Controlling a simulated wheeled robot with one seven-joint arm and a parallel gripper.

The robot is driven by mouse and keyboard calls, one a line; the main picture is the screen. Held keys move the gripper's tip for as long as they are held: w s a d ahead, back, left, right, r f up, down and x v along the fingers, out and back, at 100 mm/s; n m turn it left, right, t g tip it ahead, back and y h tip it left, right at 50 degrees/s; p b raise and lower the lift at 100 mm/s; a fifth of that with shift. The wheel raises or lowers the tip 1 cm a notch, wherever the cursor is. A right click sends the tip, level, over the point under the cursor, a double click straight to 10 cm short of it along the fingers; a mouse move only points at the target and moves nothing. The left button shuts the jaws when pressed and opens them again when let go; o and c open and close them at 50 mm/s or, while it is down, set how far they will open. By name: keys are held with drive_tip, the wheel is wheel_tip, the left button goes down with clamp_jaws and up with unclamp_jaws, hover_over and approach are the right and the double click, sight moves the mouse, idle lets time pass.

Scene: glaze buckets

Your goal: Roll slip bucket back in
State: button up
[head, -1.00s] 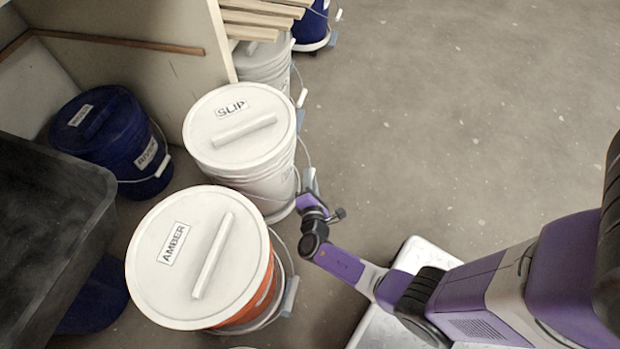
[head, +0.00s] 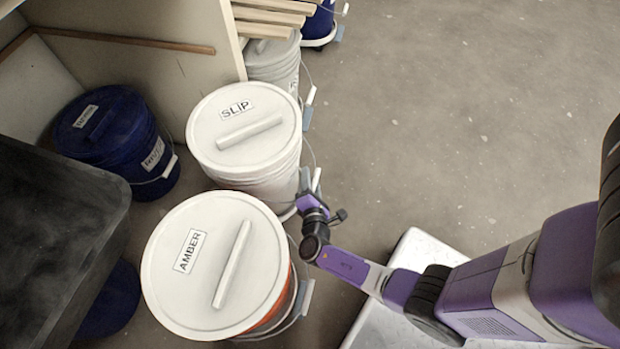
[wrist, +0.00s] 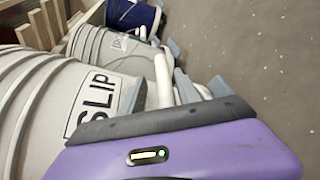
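The white slip bucket (head: 245,128), with its lid on and labelled SLIP, stands upright by the end of the shelf panel. Its ribbed side and SLIP label fill the left of the wrist view (wrist: 35,100). My gripper (head: 309,198) is low at the bucket's right side, close to a blue-grey tab and a white bail grip. The bail grip (wrist: 163,78) shows just ahead of my palm in the wrist view. Grey pieces stand on both sides of it; I cannot tell fingers from tabs, nor whether anything is gripped.
The amber bucket (head: 208,262) stands directly in front of the slip bucket, close to it. A grey-white bucket (head: 272,65) stands behind, under wooden slats (head: 270,15). A dark blue bucket (head: 112,138) stands left, beside a black bin (head: 55,240). Open floor (head: 450,110) lies to the right.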

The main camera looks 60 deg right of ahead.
drive_tip(key=p+v, duration=0.2)
drive_tip(key=v, duration=0.5)
drive_tip(key=shift+s+a+p, duration=0.25)
drive_tip(key=shift+a+p, duration=0.05)
drive_tip(key=shift+r, duration=0.15)
